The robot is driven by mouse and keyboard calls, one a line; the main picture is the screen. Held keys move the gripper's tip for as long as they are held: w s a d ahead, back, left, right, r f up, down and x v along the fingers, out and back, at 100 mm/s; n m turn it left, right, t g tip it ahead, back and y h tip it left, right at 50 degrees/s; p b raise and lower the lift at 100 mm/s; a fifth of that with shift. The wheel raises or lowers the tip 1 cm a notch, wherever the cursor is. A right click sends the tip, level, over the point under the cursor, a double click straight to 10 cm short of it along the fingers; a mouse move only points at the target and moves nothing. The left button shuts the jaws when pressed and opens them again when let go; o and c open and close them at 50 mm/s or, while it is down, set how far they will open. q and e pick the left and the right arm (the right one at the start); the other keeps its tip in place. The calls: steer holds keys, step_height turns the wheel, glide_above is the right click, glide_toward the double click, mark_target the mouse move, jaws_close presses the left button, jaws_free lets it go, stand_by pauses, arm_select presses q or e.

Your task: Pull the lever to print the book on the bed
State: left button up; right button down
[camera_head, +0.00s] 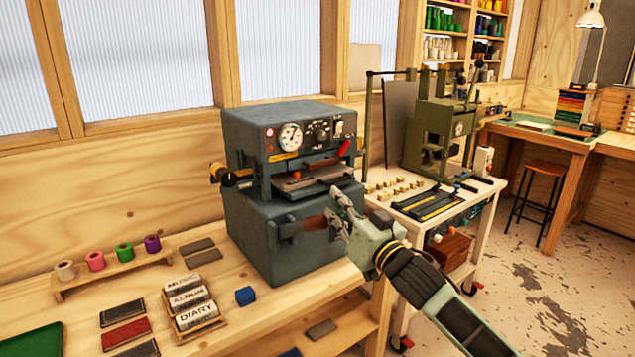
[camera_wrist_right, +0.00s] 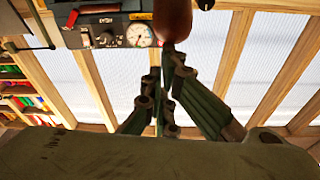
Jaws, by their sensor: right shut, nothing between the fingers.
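The grey press (camera_head: 290,190) stands on the wooden bench, with a gauge (camera_head: 291,136) and a red-handled switch (camera_head: 344,148) on its front. Its flat bed (camera_head: 305,182) sits in the slot below; a book on it cannot be made out clearly. A reddish-brown wooden lever handle (camera_head: 314,223) shows in front of the lower body; it also shows at the top of the right wrist view (camera_wrist_right: 173,18). My right gripper (camera_head: 339,213) is shut and empty just right of this handle; whether they touch is unclear. Its fingers meet below the handle in the wrist view (camera_wrist_right: 163,95). My left gripper is not in view.
A spool rack (camera_head: 110,267), stamped title blocks (camera_head: 190,305), a blue block (camera_head: 245,295) and dark and red covers (camera_head: 126,333) lie on the bench at left. A green press (camera_head: 435,130) stands on a cart at right. Open floor (camera_head: 560,290) lies at right.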

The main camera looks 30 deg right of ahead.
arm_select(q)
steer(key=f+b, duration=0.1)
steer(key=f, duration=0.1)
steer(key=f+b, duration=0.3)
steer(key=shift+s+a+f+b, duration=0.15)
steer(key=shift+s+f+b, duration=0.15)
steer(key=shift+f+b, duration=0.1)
arm_select(e)
steer(key=s+f, duration=0.2)
steer(key=f, duration=0.4)
steer(key=s+f, duration=0.3)
steer(key=f, duration=0.4)
steer(key=shift+s+d+f, duration=0.15)
steer(key=shift+s+d, duration=0.1)
steer(key=shift+s, duration=0.05)
stand_by(0.8)
step_height(320, 180, up, 5)
steer(key=w+p, duration=0.2)
steer(key=p, duration=0.3)
arm_select(q)
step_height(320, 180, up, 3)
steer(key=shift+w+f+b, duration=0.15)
steer(key=shift+b, duration=0.95)
arm_select(e)
steer(key=s, duration=0.9)
steer(key=shift+s+d+r, duration=0.35)
steer(key=shift+r, duration=0.05)
